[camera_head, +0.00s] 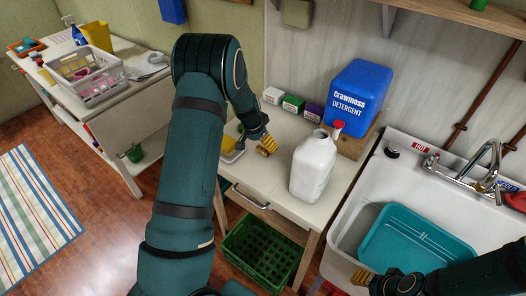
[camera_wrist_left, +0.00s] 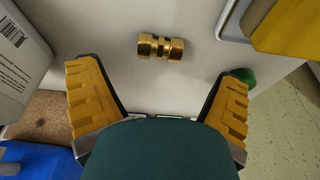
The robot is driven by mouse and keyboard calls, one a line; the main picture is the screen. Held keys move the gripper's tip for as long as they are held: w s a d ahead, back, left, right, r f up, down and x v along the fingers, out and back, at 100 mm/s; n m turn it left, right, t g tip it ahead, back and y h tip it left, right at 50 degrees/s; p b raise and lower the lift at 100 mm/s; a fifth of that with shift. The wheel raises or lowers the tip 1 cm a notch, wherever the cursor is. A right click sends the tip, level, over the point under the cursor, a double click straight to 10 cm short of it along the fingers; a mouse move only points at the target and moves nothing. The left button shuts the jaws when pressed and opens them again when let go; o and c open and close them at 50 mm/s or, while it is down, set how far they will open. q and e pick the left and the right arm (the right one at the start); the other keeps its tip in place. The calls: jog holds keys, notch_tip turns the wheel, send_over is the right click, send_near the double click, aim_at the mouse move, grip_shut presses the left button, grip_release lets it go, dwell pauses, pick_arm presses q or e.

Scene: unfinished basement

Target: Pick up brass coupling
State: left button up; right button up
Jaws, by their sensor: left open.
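The brass coupling (camera_wrist_left: 161,47) is a small ribbed gold fitting lying on its side on the white tabletop, ahead of my left fingertips in the left wrist view. My left gripper (camera_wrist_left: 158,78) is open and empty, with its yellow fingers spread wide on either side of the coupling's line. In the head view the left gripper (camera_head: 262,136) is low over the small table (camera_head: 258,182), and the coupling (camera_head: 263,151) shows just beside its fingers. My right gripper (camera_head: 372,280) is partly visible at the sink's front edge; its jaw state is unclear.
A white jug (camera_head: 313,165) with a red cap stands right of the left gripper. A blue detergent container (camera_head: 359,92) and small boxes (camera_head: 292,104) are behind. A tray with a yellow item (camera_head: 229,145) is left. A teal basin (camera_head: 412,240) sits in the sink.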

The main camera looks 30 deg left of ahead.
aim_at(263, 148)
pick_arm(q)
jog(key=x, duration=0.5)
jog(key=shift+w+f, duration=0.1)
jog(key=c, duration=1.3)
